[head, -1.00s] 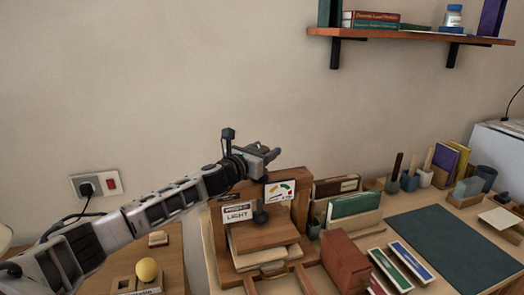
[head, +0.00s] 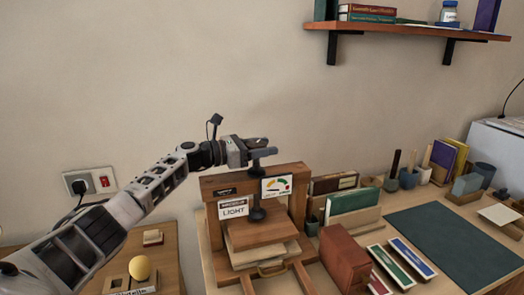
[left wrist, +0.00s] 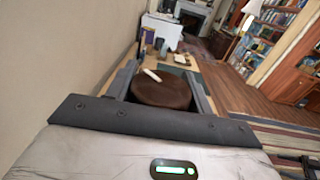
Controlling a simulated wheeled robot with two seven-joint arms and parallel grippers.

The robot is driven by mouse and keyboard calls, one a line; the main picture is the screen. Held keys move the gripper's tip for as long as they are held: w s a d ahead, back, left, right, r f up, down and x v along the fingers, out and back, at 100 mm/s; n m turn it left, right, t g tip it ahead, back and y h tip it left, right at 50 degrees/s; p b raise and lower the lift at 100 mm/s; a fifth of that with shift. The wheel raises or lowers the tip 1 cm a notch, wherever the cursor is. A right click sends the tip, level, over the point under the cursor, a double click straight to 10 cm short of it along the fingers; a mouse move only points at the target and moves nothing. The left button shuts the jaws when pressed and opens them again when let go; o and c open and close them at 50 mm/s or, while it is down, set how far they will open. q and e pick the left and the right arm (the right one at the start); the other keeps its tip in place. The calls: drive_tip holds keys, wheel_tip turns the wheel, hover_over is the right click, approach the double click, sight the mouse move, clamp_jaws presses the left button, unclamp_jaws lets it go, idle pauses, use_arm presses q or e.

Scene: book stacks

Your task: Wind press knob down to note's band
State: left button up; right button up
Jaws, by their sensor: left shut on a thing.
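The wooden press (head: 294,212) stands on the desk with a dark screw (head: 257,213) under its top beam. A note card reading "LIGHT" (head: 233,209) is on its front left. A gauge card (head: 277,186) with coloured bands is on its front right; its reading is too small to tell. My left gripper (head: 262,151) is at the top of the press, shut on the knob. In the left wrist view the round brown knob (left wrist: 160,92), with a pale bar on it, sits between the two fingers. My right gripper is not in view.
A dark green mat (head: 455,245) is farther right. A yellow ball (head: 140,268) rests on a holder at the left. A wall shelf (head: 400,32) hangs above.

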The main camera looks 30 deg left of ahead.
use_arm(q)
drive_tip(key=shift+a+r, duration=0.1)
drive_tip(key=shift+r, duration=0.45)
drive_tip(key=o, duration=1)
drive_tip(key=shift+f, duration=0.15)
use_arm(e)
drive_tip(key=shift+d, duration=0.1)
use_arm(q)
drive_tip(key=shift+f, duration=0.1)
drive_tip(key=shift+s+a+f, duration=0.15)
drive_tip(key=shift+s, duration=0.15)
drive_tip(key=b+v, duration=0.3)
drive_tip(key=v, duration=1)
drive_tip(key=shift+s+a, duration=0.2)
drive_tip(key=shift+a, duration=0.1)
drive_tip(key=shift+s+a, duration=0.4)
drive_tip(key=shift+s, duration=0.2)
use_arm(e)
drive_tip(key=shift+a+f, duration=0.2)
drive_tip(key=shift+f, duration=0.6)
